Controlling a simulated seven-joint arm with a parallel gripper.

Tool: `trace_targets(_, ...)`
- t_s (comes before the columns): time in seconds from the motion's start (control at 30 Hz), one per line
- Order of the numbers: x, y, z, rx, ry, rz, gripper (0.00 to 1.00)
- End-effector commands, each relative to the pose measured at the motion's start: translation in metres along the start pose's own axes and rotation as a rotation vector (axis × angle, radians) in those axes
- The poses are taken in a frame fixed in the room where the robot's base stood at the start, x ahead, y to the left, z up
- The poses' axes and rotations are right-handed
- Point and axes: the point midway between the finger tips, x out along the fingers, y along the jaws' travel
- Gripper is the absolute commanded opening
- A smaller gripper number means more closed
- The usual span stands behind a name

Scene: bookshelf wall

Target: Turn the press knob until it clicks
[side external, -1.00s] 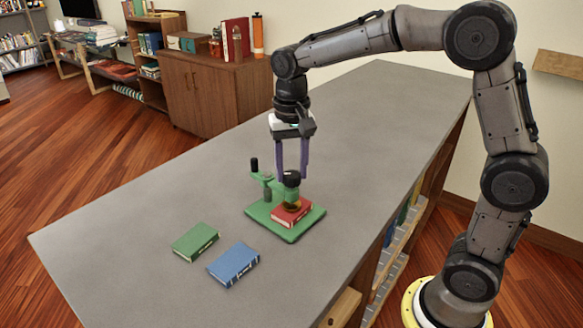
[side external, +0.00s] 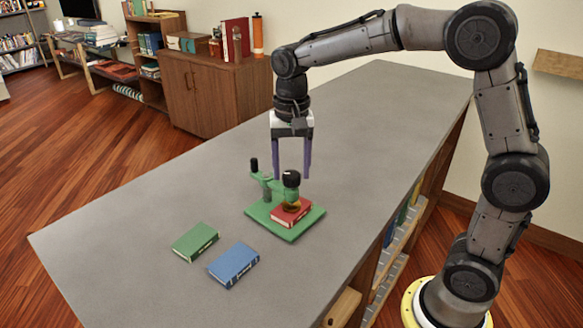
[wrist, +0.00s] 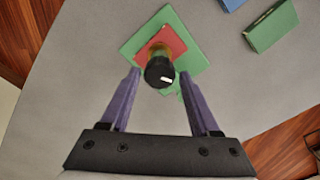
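The green press (side external: 258,214) stands on the grey counter, and a red book (side external: 291,213) lies on its base plate under the pressing head. The black press knob (side external: 291,179) tops the head; it also shows in the wrist view as a black disc (wrist: 160,72) with a white mark.
A green book (side external: 195,242) and a blue book (side external: 234,265) lie on the counter left of and in front of the press. The rest of the counter (side external: 370,110) is clear. A wooden cabinet (side external: 215,92) stands behind it.

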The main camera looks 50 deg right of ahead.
Motion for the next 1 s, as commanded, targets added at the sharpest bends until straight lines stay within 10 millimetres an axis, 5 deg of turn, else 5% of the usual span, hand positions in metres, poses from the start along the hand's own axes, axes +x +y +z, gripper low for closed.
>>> trace_targets(0.47,-0.005,0.0,0.0,-0.001,-0.002,0.002,0.78)
trace_targets(1.0,-0.108,-0.001,-0.001,-0.001,-0.001,0.001,0.78)
